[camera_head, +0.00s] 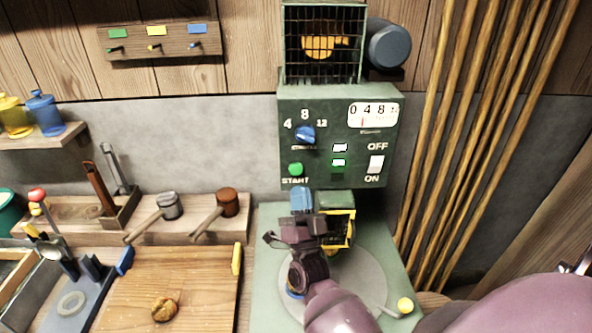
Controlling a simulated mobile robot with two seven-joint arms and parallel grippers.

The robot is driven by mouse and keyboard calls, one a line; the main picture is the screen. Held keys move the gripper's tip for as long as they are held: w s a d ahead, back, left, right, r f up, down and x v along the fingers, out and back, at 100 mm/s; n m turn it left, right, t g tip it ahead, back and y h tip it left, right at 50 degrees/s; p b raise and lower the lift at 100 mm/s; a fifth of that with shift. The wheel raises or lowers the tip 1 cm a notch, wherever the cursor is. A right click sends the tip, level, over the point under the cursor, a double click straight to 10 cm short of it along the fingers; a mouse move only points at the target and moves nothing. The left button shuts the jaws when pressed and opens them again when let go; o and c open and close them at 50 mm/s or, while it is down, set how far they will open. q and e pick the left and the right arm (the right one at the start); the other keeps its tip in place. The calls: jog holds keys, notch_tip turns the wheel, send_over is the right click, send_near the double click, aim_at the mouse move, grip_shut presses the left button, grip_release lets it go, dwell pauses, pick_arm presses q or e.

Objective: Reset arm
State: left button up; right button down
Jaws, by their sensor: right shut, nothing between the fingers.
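My right arm comes in from the lower right, purple and jointed. My right gripper (302,222) is dark and shut with nothing held. It is in front of the green machine (338,140), over the lower part of it, near a blue piece (301,200) and a yellow-framed part (340,229). I cannot tell whether it touches either of them. The arm hides part of the round grey plate (357,278) below. My left gripper is not in the view.
A wooden board (190,278) with a brown lump (165,309) lies to the left. Two mallets, a grey-headed one (170,205) and a brown-headed one (228,203), rest on a wooden ledge behind it. Tall wooden poles (470,130) lean at right.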

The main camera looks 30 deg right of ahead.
dwell(0.3)
jog(key=w+a+f+n+g+y, duration=0.2)
jog(key=a+f+n+g+y, duration=0.25)
jog(key=f+n+y, duration=0.55)
jog(key=s+f+n+g, duration=0.1)
jog(key=s+f+g, duration=0.1)
jog(key=s+f, duration=0.3)
jog(key=s+f+n+g+y, duration=0.1)
jog(key=s+f+g, duration=0.2)
jog(key=s+f, duration=0.2)
jog(key=s+f+n+g, duration=0.1)
jog(key=s+f+g, duration=0.2)
jog(key=s, duration=0.6)
jog(key=shift+s+d+f+n+y, duration=0.15)
jog(key=shift+f+y, duration=0.05)
jog(key=shift+f, duration=0.3)
jog(key=shift+s+d+f+n+y, duration=0.15)
jog(key=shift+f+y, duration=0.05)
jog(key=shift+f, duration=0.25)
